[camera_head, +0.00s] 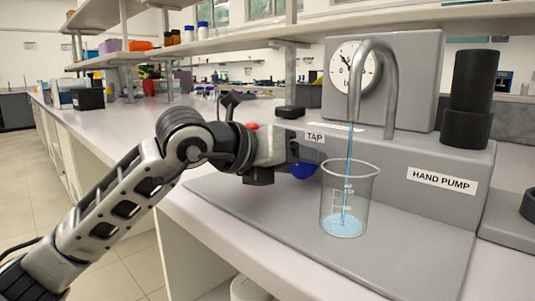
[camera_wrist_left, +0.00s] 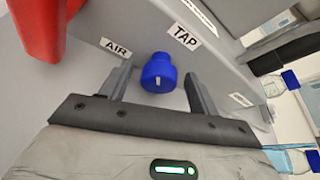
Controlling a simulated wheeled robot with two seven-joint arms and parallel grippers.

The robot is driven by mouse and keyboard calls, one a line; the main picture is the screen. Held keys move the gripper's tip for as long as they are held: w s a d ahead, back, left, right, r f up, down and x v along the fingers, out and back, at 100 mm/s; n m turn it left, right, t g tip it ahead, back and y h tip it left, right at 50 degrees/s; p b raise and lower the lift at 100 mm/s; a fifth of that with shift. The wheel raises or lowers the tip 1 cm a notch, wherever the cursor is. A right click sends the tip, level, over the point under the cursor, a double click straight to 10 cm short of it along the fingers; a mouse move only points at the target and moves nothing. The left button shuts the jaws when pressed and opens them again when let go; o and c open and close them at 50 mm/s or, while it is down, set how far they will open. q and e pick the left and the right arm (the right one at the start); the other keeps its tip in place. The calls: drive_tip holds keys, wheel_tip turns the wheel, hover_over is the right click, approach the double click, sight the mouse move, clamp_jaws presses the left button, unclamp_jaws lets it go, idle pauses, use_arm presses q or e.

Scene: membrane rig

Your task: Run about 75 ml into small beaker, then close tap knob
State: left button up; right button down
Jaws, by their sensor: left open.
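The small beaker (camera_head: 348,199) stands upright on the rig's grey base under the curved metal spout (camera_head: 375,62). A thin blue stream falls from the spout into it, and a shallow layer of blue liquid covers its bottom. The blue tap knob (camera_head: 303,171) is partly hidden behind my left gripper (camera_head: 290,160). In the left wrist view the tap knob (camera_wrist_left: 159,73) sits below the TAP label, between the fingers of my open left gripper (camera_wrist_left: 158,85), with gaps on both sides. My right gripper is not in view.
A round dial gauge (camera_head: 355,68) is on the rig behind the spout. The black hand pump (camera_head: 470,98) stands at the right. A red part (camera_wrist_left: 42,28) is close to the gripper near the AIR label.

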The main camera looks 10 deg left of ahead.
use_arm(q)
drive_tip(key=v, duration=1.5)
drive_tip(key=shift+s+p, duration=0.2)
drive_tip(key=shift+p, duration=0.15)
drive_tip(key=shift+r, duration=0.15)
